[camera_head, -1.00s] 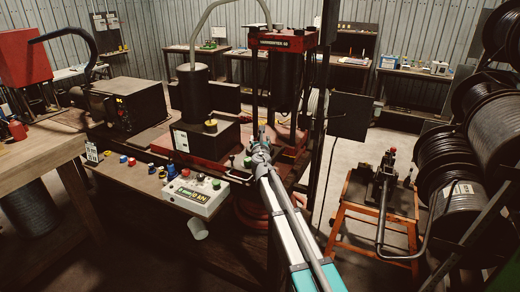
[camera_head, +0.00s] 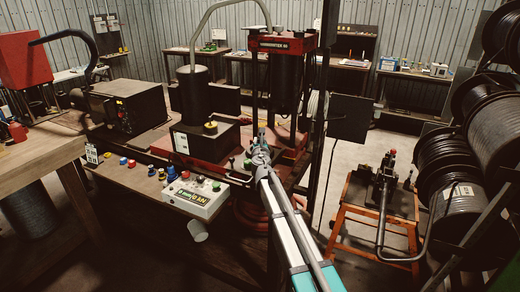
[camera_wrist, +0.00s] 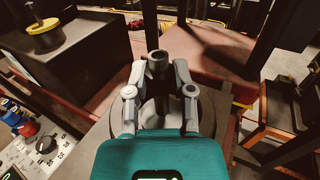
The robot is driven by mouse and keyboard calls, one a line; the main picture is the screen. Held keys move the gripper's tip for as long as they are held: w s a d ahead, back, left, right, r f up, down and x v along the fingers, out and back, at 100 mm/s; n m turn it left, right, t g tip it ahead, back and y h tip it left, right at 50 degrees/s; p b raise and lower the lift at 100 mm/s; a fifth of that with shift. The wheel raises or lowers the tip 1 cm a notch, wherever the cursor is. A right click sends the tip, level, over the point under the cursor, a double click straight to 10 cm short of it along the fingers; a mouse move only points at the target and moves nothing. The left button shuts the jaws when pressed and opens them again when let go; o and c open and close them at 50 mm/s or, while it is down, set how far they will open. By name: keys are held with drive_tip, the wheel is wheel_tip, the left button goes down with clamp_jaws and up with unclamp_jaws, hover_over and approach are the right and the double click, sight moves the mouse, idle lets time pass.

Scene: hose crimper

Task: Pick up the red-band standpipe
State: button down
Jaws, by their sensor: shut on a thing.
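My gripper (camera_wrist: 160,92) is shut on a grey upright tube (camera_wrist: 158,64), which I take to be the standpipe. Its open round top stands up between the two fingers in the wrist view. No red band shows on the visible part; the lower part is hidden by the fingers and the teal gripper body. In the head view my gripper (camera_head: 261,158) is small, in front of the red press, with a thin grey tip (camera_head: 261,137) above it. I cannot tell whether the tube touches anything beneath.
The red press (camera_head: 288,42) stands behind my gripper. A black block with a yellow-topped knob (camera_head: 211,125) is to the left. A control box (camera_head: 198,197) and several coloured pieces (camera_head: 172,174) line the front. An orange stand (camera_head: 365,218) and hose reels (camera_head: 462,205) are at right.

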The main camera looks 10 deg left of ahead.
drive_tip(key=shift+r, duration=0.15)
wheel_tip(320, 180, up, 3)
drive_tip(key=p, duration=0.3)
drive_tip(key=shift+f, duration=0.2)
drive_tip(key=s+d+r+p, duration=0.4)
drive_tip(key=s+r+p, duration=0.6)
drive_tip(key=s, duration=0.3)
drive_tip(key=shift+s+d, duration=0.15)
drive_tip(key=shift+d, duration=0.05)
idle(0.3)
